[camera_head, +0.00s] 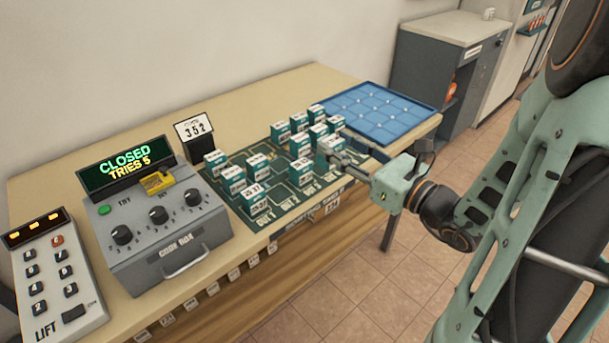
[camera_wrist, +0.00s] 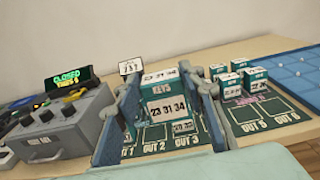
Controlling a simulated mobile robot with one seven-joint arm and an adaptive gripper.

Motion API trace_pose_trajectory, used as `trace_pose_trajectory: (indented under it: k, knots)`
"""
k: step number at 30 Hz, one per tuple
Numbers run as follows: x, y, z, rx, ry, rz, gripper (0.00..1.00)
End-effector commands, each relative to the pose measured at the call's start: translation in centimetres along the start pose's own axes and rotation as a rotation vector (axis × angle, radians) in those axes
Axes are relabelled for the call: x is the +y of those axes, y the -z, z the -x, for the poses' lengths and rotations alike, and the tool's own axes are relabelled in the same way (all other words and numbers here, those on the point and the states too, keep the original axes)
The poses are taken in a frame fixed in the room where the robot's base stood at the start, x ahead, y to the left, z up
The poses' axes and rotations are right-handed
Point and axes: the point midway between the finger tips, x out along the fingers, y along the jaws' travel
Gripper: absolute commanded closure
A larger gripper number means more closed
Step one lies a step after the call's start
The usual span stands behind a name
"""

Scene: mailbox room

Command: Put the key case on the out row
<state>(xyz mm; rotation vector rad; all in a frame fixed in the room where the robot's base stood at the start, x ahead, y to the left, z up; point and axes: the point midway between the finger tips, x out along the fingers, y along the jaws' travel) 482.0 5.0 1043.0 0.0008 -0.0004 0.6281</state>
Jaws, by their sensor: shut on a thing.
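The key cases are small teal and white boxes with printed numbers, standing on a dark green mat (camera_head: 268,233). My gripper (camera_head: 333,153) is shut on one key case (camera_wrist: 168,108) near the mat's right part. In the wrist view it sits between the two blue-grey fingers, its white label reading about 23 31 34. Whether it touches the mat cannot be told. The out row is the mat's front strip, with OUT 1, OUT 2, OUT 5 and OUT 6 legible in the wrist view (camera_wrist: 255,125). Several other cases stand behind and left, one (camera_head: 256,198) near the front.
A grey code box (camera_head: 165,240) reading CLOSED, TRIES 5 and a LIFT keypad (camera_head: 55,275) stand left. A blue gridded tray (camera_head: 372,112) lies right of the mat. A grey cabinet (camera_head: 425,75) stands beyond the table.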

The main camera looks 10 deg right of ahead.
Motion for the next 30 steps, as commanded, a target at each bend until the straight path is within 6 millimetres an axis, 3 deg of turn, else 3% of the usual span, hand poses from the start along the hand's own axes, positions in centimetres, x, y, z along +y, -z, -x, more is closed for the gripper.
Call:
trace_pose_trajectory:
  k: [13, 21, 30]
  knots:
    - [-5.6, 4.2, -7.3, -0.002, -0.002, -0.002, 0.89]
    - [-7.6, 8.3, -9.8, 0.000, 0.000, -0.002, 0.89]
    - [-8.4, 9.9, -10.8, -0.001, 0.000, -0.001, 0.89]
